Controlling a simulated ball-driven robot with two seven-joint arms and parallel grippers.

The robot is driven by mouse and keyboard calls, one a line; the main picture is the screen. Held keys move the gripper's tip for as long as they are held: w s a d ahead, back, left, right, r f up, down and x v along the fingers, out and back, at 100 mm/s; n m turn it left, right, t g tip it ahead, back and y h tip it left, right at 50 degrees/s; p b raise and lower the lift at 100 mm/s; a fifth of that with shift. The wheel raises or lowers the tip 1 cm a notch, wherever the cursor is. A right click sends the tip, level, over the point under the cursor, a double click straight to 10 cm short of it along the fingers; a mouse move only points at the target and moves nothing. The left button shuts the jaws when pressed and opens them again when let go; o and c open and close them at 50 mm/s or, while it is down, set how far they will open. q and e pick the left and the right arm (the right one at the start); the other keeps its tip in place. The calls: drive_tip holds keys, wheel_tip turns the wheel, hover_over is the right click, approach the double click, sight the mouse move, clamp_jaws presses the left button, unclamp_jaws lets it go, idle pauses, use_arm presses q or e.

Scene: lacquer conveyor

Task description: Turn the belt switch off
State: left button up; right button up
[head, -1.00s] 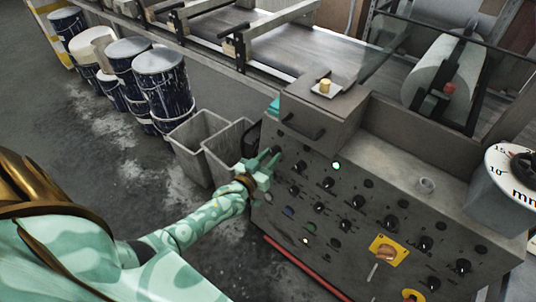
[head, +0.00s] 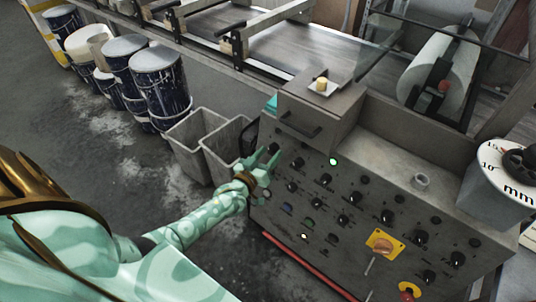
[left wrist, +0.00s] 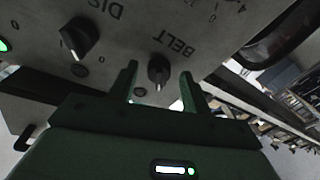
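The belt switch (left wrist: 158,72) is a small black rotary knob on the grey control panel, beside the label BELT, which reads upside down in the left wrist view. In the head view the knob (head: 274,149) sits at the panel's upper left, partly behind the fingers. My left gripper (head: 269,157) is in front of it. In the left wrist view the open left gripper (left wrist: 160,70) has one finger on each side of the knob, with gaps visible on both sides. My right gripper is out of view.
A lit green lamp (head: 333,161) and several other black knobs cover the panel (head: 300,215). A yellow-plated switch (head: 381,243) is lower right. Grey bins (head: 196,133) stand left of the panel, and dark drums (head: 158,80) beyond them. The conveyor (head: 310,45) runs behind.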

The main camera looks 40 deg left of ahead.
use_arm(q)
drive_tip(key=s+p, duration=0.3)
drive_tip(key=s, duration=1.3)
drive_tip(key=shift+s+d+r+p, duration=0.15)
drive_tip(key=shift+d+p, duration=0.1)
drive_tip(key=shift+p, duration=0.1)
